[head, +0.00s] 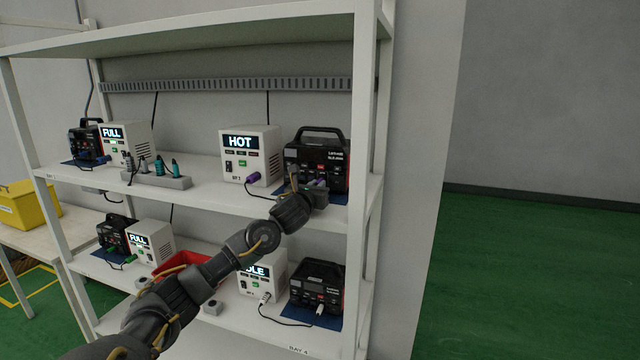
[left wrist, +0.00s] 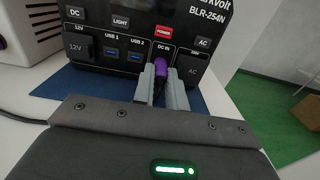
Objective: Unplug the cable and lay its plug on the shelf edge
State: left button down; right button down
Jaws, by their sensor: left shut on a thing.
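The black power station (head: 318,150) stands on a blue mat at the right end of the upper shelf (head: 215,190). A white charger (head: 250,150) reading HOT stands to its left, with a purple plug (head: 253,177) at its front and a black cable running right. My left gripper (head: 316,188) is at the station's front. In the left wrist view its fingers (left wrist: 161,88) are shut on a purple plug (left wrist: 160,68), which is at the DC IN socket. I cannot tell whether it is fully seated. My right gripper is out of view.
A grey holder (head: 157,181) with several teal and grey plugs stands left of the HOT charger. Another charger (head: 128,145) and station (head: 85,143) are at the far left. The lower shelf holds more units and a red bin (head: 180,265). A shelf post (head: 360,150) stands close on the right.

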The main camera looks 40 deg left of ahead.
pick_arm(q)
jog(key=shift+s, duration=0.25)
jog(key=shift+b+v, duration=0.3)
jog(key=shift+v, duration=0.95)
jog(key=shift+s+d, duration=0.25)
jog(key=shift+s, duration=0.3)
jog(key=shift+s, duration=0.1)
jog(key=shift+b+v, duration=0.65)
jog(key=shift+v, duration=1.7)
jog(key=shift+f+b, duration=1.85)
jog(key=shift+b, duration=0.35)
jog(key=c, duration=1.3)
grip_release()
jog(key=shift+c, duration=0.2)
